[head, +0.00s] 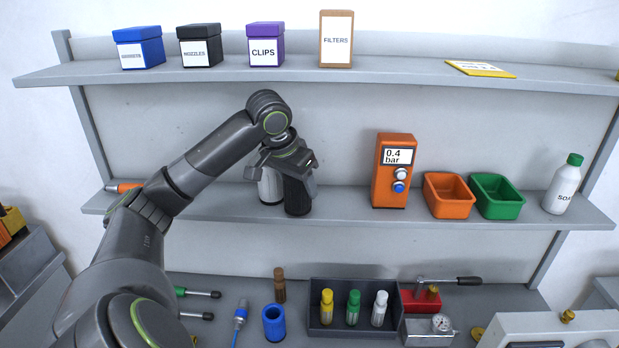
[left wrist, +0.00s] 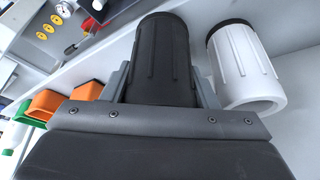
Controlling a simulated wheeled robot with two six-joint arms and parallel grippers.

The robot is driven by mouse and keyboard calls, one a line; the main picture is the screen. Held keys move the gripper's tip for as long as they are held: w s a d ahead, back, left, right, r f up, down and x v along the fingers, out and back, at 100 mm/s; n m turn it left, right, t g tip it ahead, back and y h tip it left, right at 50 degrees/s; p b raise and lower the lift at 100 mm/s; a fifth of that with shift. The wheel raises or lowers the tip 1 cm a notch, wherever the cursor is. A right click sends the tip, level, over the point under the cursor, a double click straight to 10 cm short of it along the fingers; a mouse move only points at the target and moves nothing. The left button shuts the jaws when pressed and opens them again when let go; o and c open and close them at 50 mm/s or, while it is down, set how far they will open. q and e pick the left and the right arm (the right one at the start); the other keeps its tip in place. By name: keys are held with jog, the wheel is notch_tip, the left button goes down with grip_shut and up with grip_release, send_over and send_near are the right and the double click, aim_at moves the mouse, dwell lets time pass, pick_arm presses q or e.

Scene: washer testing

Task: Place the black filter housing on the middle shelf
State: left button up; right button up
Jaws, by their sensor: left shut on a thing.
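The black filter housing (head: 298,196) is upright at the middle shelf (head: 340,204), near its front edge. I cannot tell for sure whether its base touches the shelf. My left gripper (head: 290,170) is shut on it from above and hides its upper part. In the left wrist view the black filter housing (left wrist: 162,55) sits between the two fingers. A white filter housing (head: 270,186) stands close beside it on the left in the head view; it also shows in the left wrist view (left wrist: 242,68). My right gripper is not in view.
An orange gauge box (head: 390,172), orange bin (head: 448,195), green bin (head: 497,196) and soap bottle (head: 562,188) stand to the right on the middle shelf. The shelf is free between the black housing and the gauge box. The upper shelf (head: 400,75) runs above my arm.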

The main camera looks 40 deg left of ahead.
pick_arm(q)
jog(key=shift+w+r, duration=0.1)
jog(key=shift+w, duration=0.25)
jog(key=w+p, duration=0.2)
jog(key=w, duration=0.1)
jog(key=shift+w, duration=0.1)
jog(key=shift+f+p, duration=0.35)
jog(key=shift+f, duration=0.4)
jog(key=shift+s+a, duration=0.15)
jog(key=shift+s, duration=0.05)
jog(key=o, duration=1.4)
jog(key=shift+f, duration=0.2)
